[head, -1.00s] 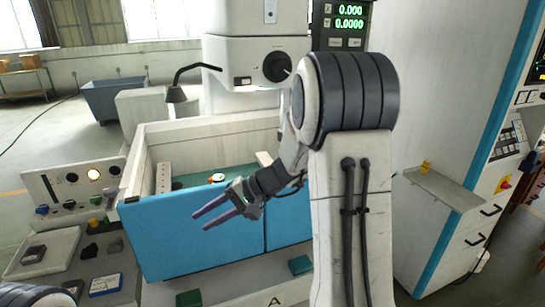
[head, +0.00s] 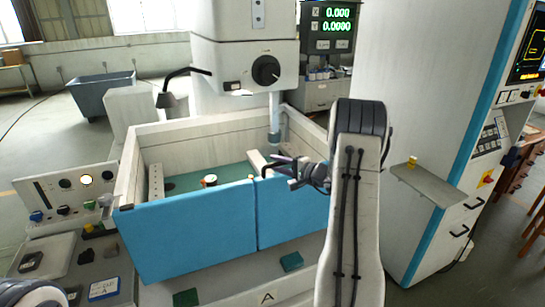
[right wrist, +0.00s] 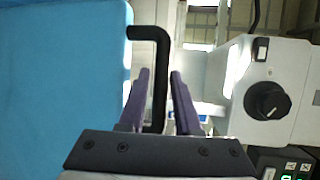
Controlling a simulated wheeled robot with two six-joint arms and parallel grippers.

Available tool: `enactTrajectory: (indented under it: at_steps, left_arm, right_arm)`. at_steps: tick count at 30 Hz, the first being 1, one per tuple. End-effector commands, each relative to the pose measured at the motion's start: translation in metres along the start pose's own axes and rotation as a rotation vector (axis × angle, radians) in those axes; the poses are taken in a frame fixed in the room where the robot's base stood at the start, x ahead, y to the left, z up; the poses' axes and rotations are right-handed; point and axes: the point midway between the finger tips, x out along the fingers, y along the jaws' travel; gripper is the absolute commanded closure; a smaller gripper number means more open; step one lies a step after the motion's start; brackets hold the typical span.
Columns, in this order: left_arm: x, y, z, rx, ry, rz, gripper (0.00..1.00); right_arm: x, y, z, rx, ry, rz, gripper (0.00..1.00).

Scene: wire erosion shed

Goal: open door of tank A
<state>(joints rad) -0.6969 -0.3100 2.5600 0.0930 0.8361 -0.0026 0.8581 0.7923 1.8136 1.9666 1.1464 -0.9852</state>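The tank marked A (head: 267,297) has two blue front doors, the left door (head: 185,232) and the right door (head: 290,212). Both stand upright and look closed. My right gripper (head: 272,163) is at the top edge of the doors, near the seam. In the right wrist view, a blue door face (right wrist: 60,90) fills the left side. A black bar handle (right wrist: 160,85) sticks out from it. The purple fingers of my right gripper (right wrist: 160,80) are apart, one on each side of the handle bar; contact is not clear. My left gripper is out of view.
A machine head (head: 245,60) with a black knob hangs over the tank. A small round part (head: 209,180) is inside. A control panel (head: 75,192) stands at left. A grey shelf (head: 425,183) juts from the white cabinet at right.

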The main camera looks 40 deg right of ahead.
Motion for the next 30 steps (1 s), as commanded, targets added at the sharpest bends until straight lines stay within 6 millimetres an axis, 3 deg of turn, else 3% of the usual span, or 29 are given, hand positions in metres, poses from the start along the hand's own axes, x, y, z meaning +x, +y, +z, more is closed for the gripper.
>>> enactTrajectory:
  at_steps: [6, 15, 16, 18, 30]
  left_arm:
    - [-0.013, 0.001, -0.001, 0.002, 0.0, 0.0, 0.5]
    - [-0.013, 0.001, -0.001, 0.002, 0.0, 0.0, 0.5]
    - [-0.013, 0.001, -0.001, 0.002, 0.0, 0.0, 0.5]
    - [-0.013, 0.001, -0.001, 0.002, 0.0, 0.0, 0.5]
    - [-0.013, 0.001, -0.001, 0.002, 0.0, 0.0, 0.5]
  right_arm:
    - [0.022, -0.001, 0.0, 0.001, -0.001, 0.002, 0.68]
    - [0.025, 0.001, 0.0, 0.0, 0.0, 0.001, 0.68]
    - [0.025, 0.001, 0.0, 0.0, 0.0, 0.001, 0.72]
    - [0.025, 0.001, 0.0, 0.001, 0.0, 0.001, 0.98]
    - [0.024, 0.001, 0.0, 0.001, 0.0, 0.001, 1.0]
